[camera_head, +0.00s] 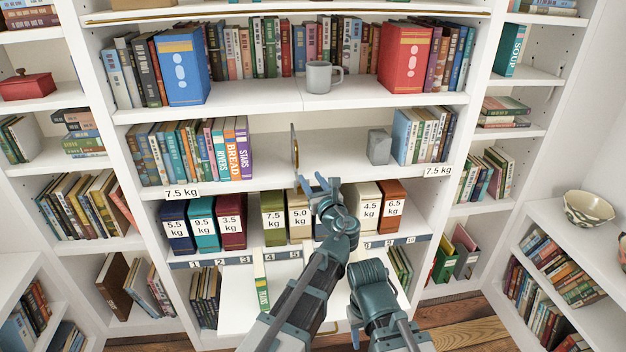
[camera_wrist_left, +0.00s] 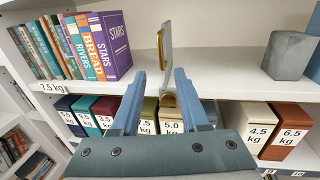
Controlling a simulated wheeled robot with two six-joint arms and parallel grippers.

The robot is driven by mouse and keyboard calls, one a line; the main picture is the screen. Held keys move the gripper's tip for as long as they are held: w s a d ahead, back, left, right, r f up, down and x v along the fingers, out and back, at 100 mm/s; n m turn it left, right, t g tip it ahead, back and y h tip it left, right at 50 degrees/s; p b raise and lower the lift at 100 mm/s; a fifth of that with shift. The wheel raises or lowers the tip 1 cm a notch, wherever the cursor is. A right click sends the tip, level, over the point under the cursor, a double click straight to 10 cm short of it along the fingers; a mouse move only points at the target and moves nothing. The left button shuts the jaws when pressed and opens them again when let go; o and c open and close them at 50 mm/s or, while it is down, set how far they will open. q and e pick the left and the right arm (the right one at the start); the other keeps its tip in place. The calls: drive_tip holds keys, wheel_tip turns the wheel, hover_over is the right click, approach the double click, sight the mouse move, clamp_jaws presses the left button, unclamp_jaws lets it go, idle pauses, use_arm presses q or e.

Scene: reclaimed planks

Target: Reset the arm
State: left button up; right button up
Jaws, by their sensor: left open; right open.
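My left gripper (camera_head: 318,183) is raised in front of the middle shelves in the head view. In the left wrist view its two blue fingers (camera_wrist_left: 159,75) are spread apart with nothing held between them. An upright, gold-edged divider (camera_head: 295,148) stands on the shelf just beyond it; it also shows between the fingertips in the left wrist view (camera_wrist_left: 166,45). My right arm (camera_head: 372,290) is folded low in front of the bookcase, to the right of the left arm. I cannot make out its gripper.
Weight-labelled boxes stand below the gripper, including a 5.0 kg box (camera_head: 299,220) and a green 7.5 kg box (camera_head: 273,220). A grey block (camera_head: 379,147) sits right of the divider. A grey mug (camera_head: 319,77) stands above. The middle shelf is bare around the divider.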

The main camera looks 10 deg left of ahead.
use_arm(q)
drive_tip(key=s+a+f+n+g+h, duration=0.1)
drive_tip(key=s+a+f+n+g, duration=0.45)
drive_tip(key=s+f+n, duration=0.35)
drive_tip(key=s+a+f+n+g+h, duration=0.1)
drive_tip(key=s+a+f+n+g, duration=0.45)
drive_tip(key=f+n, duration=0.4)
drive_tip(key=s+d+f+n+g+h, duration=0.2)
drive_tip(key=s+d+n+h, duration=0.1)
drive_tip(key=s+n, duration=0.3)
drive_tip(key=s+d+f+n+g+h, duration=0.1)
drive_tip(key=s+d+n+g+h, duration=0.1)
drive_tip(key=s+d+n+h, duration=0.25)
drive_tip(key=s+d+m+g+y, duration=0.1)
drive_tip(key=s+d+m+y, duration=0.1)
drive_tip(key=s+d, duration=0.4)
drive_tip(key=d, duration=0.3)
drive_tip(key=shift+f, duration=0.15)
drive_tip(key=shift+s, duration=0.1)
